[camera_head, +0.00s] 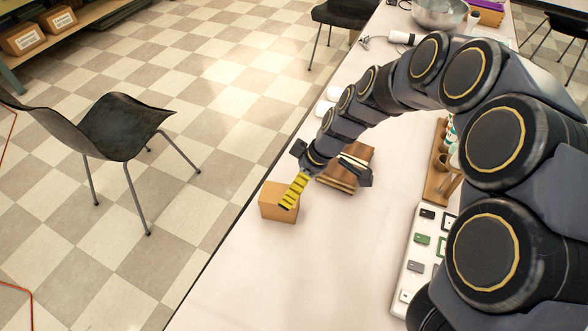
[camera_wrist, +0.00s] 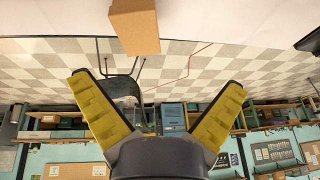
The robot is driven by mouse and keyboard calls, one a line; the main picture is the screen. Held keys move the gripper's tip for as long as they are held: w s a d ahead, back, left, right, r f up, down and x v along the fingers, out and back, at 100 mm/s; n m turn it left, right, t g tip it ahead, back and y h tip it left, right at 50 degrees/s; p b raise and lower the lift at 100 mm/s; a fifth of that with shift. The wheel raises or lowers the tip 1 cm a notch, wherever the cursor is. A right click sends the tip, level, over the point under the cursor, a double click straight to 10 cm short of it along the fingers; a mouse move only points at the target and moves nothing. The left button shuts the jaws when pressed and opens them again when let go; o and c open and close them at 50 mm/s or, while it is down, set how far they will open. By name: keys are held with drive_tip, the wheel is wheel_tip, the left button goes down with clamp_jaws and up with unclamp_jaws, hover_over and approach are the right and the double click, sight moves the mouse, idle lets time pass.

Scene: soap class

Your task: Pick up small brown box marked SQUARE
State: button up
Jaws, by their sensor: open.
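A small brown box (camera_head: 279,203) stands on the white table close to its left edge in the head view. No marking on it can be read. It also shows at the top of the wrist view (camera_wrist: 135,28), beyond the fingertips. My gripper (camera_head: 290,201) has yellow ridged fingers and appears over the right part of the box in the head view. In the wrist view my gripper (camera_wrist: 158,78) has its two fingers spread wide, with nothing between them. The box is apart from both fingers there.
A stack of brown wooden pieces (camera_head: 345,169) lies right behind my gripper. A white tray (camera_head: 414,267) with small parts and a wooden holder (camera_head: 438,178) stand to the right. The table (camera_head: 290,290) is clear in front of the box. A black chair (camera_head: 118,128) stands on the floor left.

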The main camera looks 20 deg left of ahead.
sight(278, 196)
drive_tip(key=a+f, duration=0.1)
drive_tip(key=f, duration=0.1)
drive_tip(key=w+a+f+n, duration=0.1)
drive_tip(key=f, duration=0.1)
drive_tip(key=a+f+n, duration=0.1)
drive_tip(key=f, duration=0.1)
drive_tip(key=shift+w+a, duration=0.25)
drive_tip(key=shift+a, duration=0.1)
drive_tip(key=shift+x, duration=0.9)
drive_tip(key=x, duration=0.3)
drive_tip(key=w+x, duration=0.1)
drive_tip(key=x, duration=0.1)
drive_tip(key=shift+d+f, duration=0.15)
drive_tip(key=shift+f, duration=0.25)
drive_tip(key=shift+r, duration=0.1)
drive_tip(key=c, duration=1.1)
